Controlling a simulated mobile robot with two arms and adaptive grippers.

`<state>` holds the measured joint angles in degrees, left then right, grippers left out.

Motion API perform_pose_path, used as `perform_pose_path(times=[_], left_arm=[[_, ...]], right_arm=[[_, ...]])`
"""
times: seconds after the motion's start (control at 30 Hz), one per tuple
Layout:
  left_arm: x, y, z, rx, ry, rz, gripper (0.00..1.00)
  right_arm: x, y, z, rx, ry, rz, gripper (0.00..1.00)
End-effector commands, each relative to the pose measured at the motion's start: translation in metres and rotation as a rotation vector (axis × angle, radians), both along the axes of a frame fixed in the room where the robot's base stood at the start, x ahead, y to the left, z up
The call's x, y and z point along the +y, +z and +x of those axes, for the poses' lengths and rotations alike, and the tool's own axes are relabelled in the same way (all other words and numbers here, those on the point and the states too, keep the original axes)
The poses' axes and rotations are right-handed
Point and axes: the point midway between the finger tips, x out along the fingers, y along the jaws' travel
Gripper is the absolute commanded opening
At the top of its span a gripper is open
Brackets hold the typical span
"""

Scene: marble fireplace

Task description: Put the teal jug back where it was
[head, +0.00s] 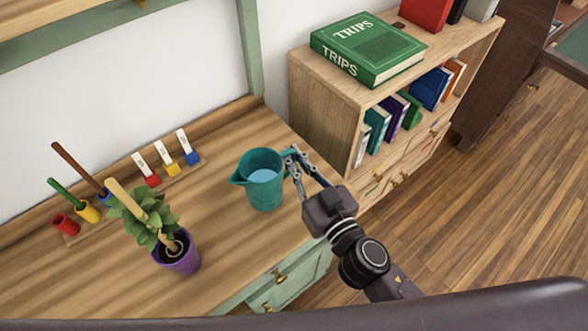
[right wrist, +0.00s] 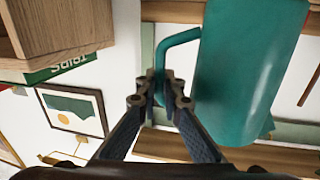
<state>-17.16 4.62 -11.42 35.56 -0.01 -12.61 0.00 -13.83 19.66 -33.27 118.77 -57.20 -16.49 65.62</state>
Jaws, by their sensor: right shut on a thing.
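The teal jug (head: 265,192) is upright over the right part of the wooden counter (head: 225,225), with light blue liquid inside. Its spout points left. My right gripper (head: 294,165) comes from the right and is shut on the jug's handle. In the right wrist view, the fingers (right wrist: 166,88) close around the handle (right wrist: 163,50), beside the jug's body (right wrist: 248,75). I cannot tell whether the jug's base touches the counter. My left gripper is not in view.
A purple pot (head: 178,260) with a plant stands left of the jug. Behind are coloured cups (head: 66,224) with sticks, and several colour-based white blocks (head: 165,158). A bookshelf (head: 325,90) with a green TRIPS book (head: 370,48) stands right. Bare counter lies around the jug.

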Motion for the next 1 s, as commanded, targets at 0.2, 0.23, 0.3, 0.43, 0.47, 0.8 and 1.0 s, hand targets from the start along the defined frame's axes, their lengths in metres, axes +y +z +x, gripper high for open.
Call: perform_pose_path(times=[0.2,0.23,0.3,0.43,0.47,0.8,1.0], left_arm=[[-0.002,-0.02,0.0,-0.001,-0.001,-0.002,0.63],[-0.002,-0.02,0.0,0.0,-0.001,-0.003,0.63],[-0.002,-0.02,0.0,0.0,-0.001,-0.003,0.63],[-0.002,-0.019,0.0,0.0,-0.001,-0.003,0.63],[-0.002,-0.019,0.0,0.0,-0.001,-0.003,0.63],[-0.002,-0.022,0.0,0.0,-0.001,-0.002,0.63],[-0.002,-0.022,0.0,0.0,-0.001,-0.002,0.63]], right_arm=[[0.0,-0.035,0.0,0.0,-0.001,0.001,0.0],[0.0,-0.036,0.0,0.001,-0.001,0.002,0.0],[0.0,-0.037,0.0,0.0,0.0,0.001,0.0],[0.0,-0.035,0.0,-0.001,0.0,0.001,0.0],[0.0,-0.035,0.0,-0.001,0.0,0.001,0.0],[0.0,-0.039,0.0,0.002,0.0,-0.001,0.24],[0.0,-0.039,0.0,0.002,0.0,-0.001,0.24]])
